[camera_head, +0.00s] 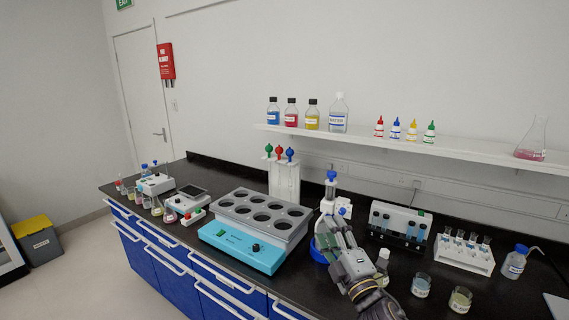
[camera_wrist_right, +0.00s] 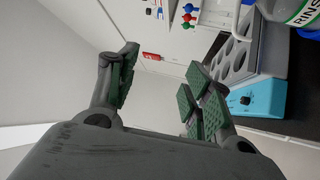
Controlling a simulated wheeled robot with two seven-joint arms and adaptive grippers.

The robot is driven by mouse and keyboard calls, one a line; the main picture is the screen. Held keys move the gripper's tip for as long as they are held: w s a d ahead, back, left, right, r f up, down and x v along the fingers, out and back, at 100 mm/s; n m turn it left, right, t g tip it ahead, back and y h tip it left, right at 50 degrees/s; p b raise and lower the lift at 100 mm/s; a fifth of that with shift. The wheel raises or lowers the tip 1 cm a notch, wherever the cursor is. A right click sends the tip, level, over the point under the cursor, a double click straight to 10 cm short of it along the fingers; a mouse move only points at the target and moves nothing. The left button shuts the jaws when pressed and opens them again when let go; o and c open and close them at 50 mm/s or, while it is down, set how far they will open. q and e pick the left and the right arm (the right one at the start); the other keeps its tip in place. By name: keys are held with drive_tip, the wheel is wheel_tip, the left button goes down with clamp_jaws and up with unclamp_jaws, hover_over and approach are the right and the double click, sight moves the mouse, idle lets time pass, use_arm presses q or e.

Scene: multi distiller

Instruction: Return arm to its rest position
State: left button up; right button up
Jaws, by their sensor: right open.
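My right gripper (camera_head: 330,236) reaches in from the lower right in the head view, over the black bench. In the right wrist view its two green-padded fingers (camera_wrist_right: 160,85) are spread apart with nothing between them. A white rinse bottle with a blue cap (camera_head: 330,190) stands just behind the gripper; part of it is hidden. Its labelled body (camera_wrist_right: 292,12) fills the upper right corner of the wrist view. The distiller with several round wells (camera_head: 243,250) sits to the left of the gripper, apart from it. My left gripper is not in view.
A white pipette stand (camera_head: 284,180) is behind the distiller. A tube rack (camera_head: 464,255), a small bottle (camera_head: 383,261) and beakers (camera_head: 421,286) crowd the bench right of my arm. The shelf (camera_head: 400,143) runs above along the wall. Small flasks (camera_head: 170,214) stand at the far left.

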drive_tip(key=s+d+f+m+g+h, duration=0.35)
drive_tip(key=f+m, duration=0.25)
drive_tip(key=f, duration=0.3)
drive_tip(key=s+d+f+m+g+h, duration=0.35)
drive_tip(key=d+f+m, duration=0.2)
drive_tip(key=f, duration=0.35)
drive_tip(key=s+d+f+m+g+y, duration=0.1)
drive_tip(key=s+f+m+g, duration=0.2)
drive_tip(key=s+f+g, duration=0.5)
drive_tip(key=s+f+m+g, duration=0.1)
drive_tip(key=s+f+m, duration=0.3)
drive_tip(key=s, duration=0.7)
wheel_tip(320, 180, down, 33)
drive_tip(key=s+n+g, duration=0.1)
drive_tip(key=s, duration=0.1)
drive_tip(key=s+d+f, duration=0.2)
drive_tip(key=s+f, duration=0.8)
drive_tip(key=s, duration=0.1)
drive_tip(key=s+d+f+g, duration=0.1)
drive_tip(key=s+d+f, duration=0.2)
drive_tip(key=s+f, duration=0.7)
drive_tip(key=shift+s+d+f+g, duration=0.3)
drive_tip(key=shift+s+d, duration=0.05)
drive_tip(key=shift+s, duration=0.35)
